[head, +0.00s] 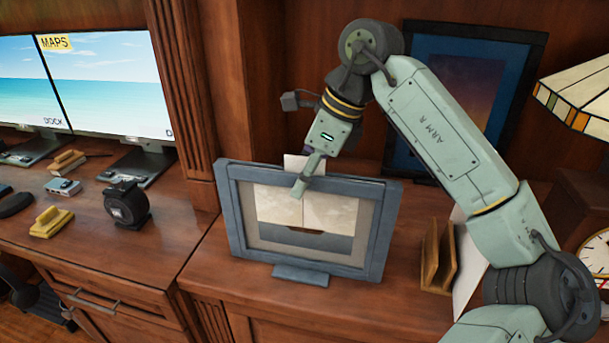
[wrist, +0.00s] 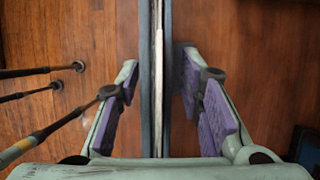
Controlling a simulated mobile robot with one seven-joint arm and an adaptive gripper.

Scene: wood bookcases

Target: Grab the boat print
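The boat print (head: 306,260) stands upright on the wooden cabinet in a blue-grey frame, with a dark boat shape low in its pale picture. My gripper (head: 304,178) is at its top edge from above, with one finger in front of the picture; the other finger is hidden behind it. In the wrist view the print shows edge-on (wrist: 158,120), between the two purple-padded fingers of my gripper (wrist: 157,62). The fingers are spread, with a clear gap on the left side and a smaller one on the right.
A dark-framed picture (head: 462,85) leans behind my arm. A wooden letter holder (head: 437,257), a clock (head: 597,255) and a stained-glass lamp (head: 580,95) are at right. Monitors (head: 105,75) and a black tape dispenser (head: 126,204) are at left. Thin dark rods (wrist: 45,92) show left in the wrist view.

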